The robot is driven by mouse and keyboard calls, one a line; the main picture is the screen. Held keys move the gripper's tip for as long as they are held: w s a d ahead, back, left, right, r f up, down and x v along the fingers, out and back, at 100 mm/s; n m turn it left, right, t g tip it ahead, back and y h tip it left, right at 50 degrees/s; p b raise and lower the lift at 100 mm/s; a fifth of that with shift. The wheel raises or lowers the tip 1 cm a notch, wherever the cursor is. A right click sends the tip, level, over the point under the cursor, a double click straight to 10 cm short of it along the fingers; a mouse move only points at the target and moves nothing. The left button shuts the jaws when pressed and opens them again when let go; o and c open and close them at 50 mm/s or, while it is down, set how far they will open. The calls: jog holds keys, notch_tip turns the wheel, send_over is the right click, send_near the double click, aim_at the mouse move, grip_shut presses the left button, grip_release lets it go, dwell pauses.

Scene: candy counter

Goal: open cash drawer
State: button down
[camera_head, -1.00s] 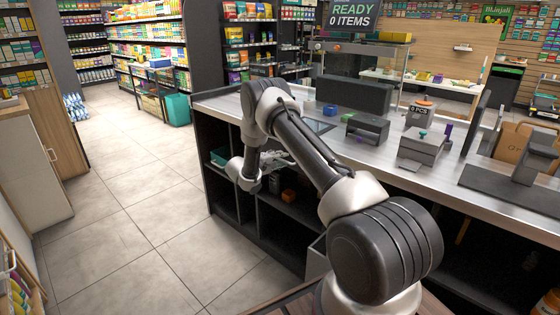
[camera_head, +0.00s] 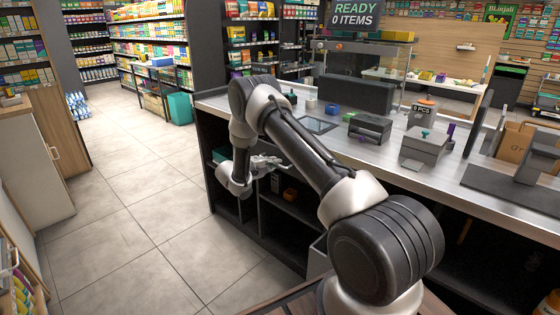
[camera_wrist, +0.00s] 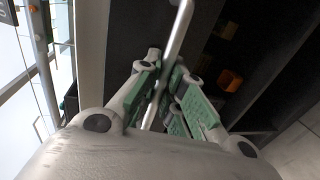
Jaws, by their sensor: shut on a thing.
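My gripper (camera_head: 268,160) is at the front of the counter, at the left end, just below the worktop. In the wrist view its green-padded fingers (camera_wrist: 165,95) are shut on a thin pale bar handle (camera_wrist: 178,35), which runs between them. A dark panel lies behind the handle; I cannot tell for sure where the drawer front's edges are or how far it stands out.
The counter top (camera_head: 215,98) runs above my gripper. Below are open dark shelves with a small orange object (camera_head: 290,195), also in the wrist view (camera_wrist: 230,80). A teal bin (camera_head: 179,108) stands on the floor behind. The tiled floor at left is clear.

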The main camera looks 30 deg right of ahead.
jog(key=f+v, duration=0.2)
jog(key=v, duration=0.8)
jog(key=a+f+v, duration=0.1)
jog(key=f+v, duration=0.1)
jog(key=v, duration=0.8)
jog(key=shift+f, duration=0.15)
jog(key=shift+s+d, duration=0.1)
jog(key=c, duration=1.5)
grip_release()
jog(key=v, duration=1.2)
